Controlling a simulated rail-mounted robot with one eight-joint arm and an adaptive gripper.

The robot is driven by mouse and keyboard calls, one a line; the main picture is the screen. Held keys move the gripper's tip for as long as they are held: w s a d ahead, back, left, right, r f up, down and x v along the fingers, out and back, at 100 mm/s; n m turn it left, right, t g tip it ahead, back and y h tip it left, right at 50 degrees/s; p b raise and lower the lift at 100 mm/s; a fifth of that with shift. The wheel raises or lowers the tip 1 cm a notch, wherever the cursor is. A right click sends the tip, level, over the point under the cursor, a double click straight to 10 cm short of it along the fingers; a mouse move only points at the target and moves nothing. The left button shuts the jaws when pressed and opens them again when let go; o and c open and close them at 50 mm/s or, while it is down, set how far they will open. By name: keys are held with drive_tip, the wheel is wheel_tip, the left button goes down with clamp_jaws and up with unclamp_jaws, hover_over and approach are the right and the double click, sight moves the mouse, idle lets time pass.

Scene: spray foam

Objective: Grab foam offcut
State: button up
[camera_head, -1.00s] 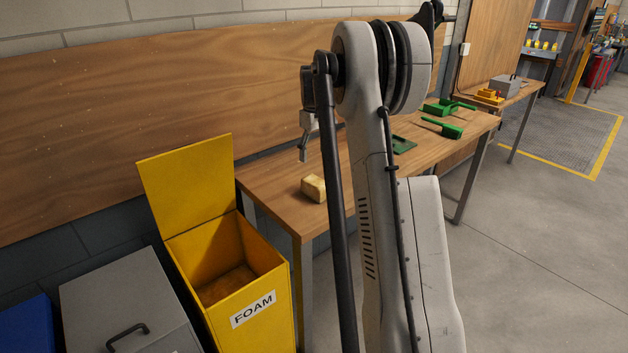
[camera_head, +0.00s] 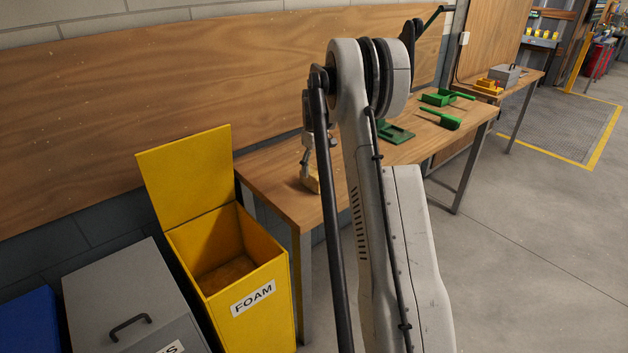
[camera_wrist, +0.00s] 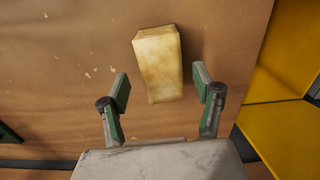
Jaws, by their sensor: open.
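The foam offcut (camera_wrist: 157,62) is a pale yellow block lying on the wooden table. In the wrist view it lies just beyond my fingertips, roughly centred between their lines. My gripper (camera_wrist: 161,88) is open and empty, with one green-padded finger on each side of the block's near end. In the head view my gripper (camera_head: 306,172) hangs low over the table by the foam offcut (camera_head: 312,183), which is partly hidden by the finger and my arm.
An open yellow bin (camera_head: 262,312) labelled FOAM stands left of the table (camera_head: 268,184). A grey lidded bin (camera_head: 120,295) is beside it. Green dustpans and a brush (camera_head: 440,119) lie farther right on the table. A wooden board backs the table.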

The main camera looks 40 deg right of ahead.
sight(314, 173)
wheel_tip(314, 173, down, 4)
drive_tip(key=shift+w+a+f, duration=0.1)
drive_tip(key=shift+f, duration=0.05)
drive_tip(key=c, duration=1)
